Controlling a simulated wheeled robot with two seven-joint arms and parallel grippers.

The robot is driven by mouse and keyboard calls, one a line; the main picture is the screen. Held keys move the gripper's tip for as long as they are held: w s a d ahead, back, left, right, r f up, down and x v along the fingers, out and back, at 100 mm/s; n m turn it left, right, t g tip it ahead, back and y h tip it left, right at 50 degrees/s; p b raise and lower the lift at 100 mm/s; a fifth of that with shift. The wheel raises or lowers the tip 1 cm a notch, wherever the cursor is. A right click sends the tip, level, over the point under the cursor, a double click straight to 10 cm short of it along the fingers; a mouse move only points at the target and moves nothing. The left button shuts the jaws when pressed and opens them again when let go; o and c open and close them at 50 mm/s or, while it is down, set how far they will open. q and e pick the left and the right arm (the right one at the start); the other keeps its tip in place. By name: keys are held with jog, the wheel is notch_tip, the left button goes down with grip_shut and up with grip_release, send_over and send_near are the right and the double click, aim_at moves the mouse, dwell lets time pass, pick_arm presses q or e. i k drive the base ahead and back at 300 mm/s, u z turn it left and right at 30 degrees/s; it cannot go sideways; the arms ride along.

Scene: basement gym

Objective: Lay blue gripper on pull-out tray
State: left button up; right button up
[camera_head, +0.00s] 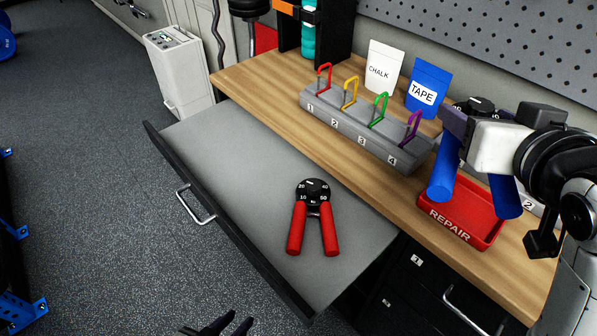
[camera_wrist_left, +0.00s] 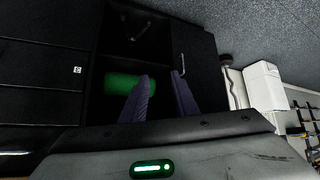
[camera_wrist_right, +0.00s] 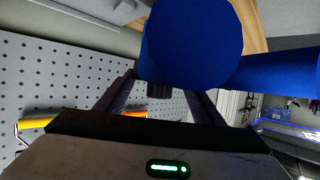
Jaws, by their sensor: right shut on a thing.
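The blue gripper (camera_head: 443,178) is a hand exerciser with two blue handles and a dark dial. My right gripper (camera_head: 460,124) is shut on it near the dial and holds it above the red REPAIR bin, handles hanging down. Its blue handles fill the top of the right wrist view (camera_wrist_right: 195,40). The pull-out tray (camera_head: 230,150) is a grey surface with a black front, pulled out from under the wooden bench. A red gripper (camera_head: 314,215) with a black dial lies on it. My left gripper (camera_head: 222,328) is open and empty at the bottom edge, beside the tray's front.
The red REPAIR bin (camera_head: 487,190) stands on the bench (camera_head: 250,75). A grey numbered rack (camera_head: 345,125) with coloured hooks stands left of it, with chalk (camera_head: 384,66) and tape (camera_head: 428,86) pouches behind. The tray is bare left of the red gripper and toward its far end.

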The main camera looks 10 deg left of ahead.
aim_at(259, 170)
jog(key=u, duration=0.85)
jog(key=k, duration=1.15)
jog(key=u, duration=1.15)
jog(key=i, duration=1.2)
jog(key=z, duration=0.65)
jog(key=i, duration=1)
jog(key=z, duration=1.45)
jog(key=i, duration=0.25)
jog(key=z, duration=0.1)
